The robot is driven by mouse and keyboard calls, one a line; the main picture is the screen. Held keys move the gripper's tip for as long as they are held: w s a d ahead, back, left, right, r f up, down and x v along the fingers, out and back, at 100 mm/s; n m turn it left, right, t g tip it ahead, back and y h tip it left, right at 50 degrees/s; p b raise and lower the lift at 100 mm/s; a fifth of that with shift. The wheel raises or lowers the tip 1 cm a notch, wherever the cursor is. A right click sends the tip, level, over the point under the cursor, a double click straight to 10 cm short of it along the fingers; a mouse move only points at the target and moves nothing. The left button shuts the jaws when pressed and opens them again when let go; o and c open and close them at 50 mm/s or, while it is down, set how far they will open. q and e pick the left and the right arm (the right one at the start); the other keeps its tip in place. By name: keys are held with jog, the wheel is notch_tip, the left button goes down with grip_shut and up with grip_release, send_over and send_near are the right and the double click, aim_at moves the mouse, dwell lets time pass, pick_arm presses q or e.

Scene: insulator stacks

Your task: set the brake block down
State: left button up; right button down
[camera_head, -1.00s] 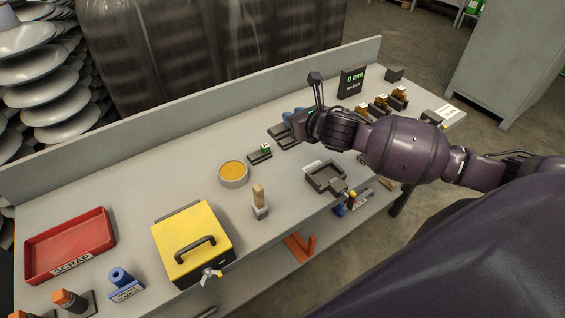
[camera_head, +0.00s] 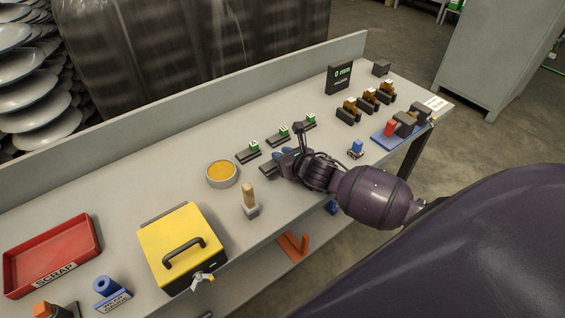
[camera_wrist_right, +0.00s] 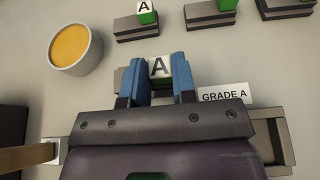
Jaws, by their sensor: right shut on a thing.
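My right gripper (camera_head: 283,155) is shut on a dark brake block with a white "A" cube on top. In the right wrist view, the blue fingers (camera_wrist_right: 158,80) stand on either side of the "A" cube (camera_wrist_right: 160,67), and the block's dark end (camera_wrist_right: 124,80) shows beside the left finger. The block is over the front part of the bench; its height above the top cannot be told. A shallow tray (camera_wrist_right: 285,145) lies partly under the gripper body, with a "GRADE A" label (camera_wrist_right: 223,95) at its far side. My left gripper is out of view.
Three brake blocks with green-and-white cubes (camera_head: 279,137) stand in a row behind the gripper. A dish of orange material (camera_head: 222,173), a wooden-handled brush (camera_head: 250,203) and a yellow case (camera_head: 183,245) are to the left. A blue tray (camera_head: 390,139) is at the right.

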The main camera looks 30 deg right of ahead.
jog(key=shift+f, duration=1.25)
jog(key=shift+f, duration=0.2)
jog(key=c, duration=0.9)
grip_release()
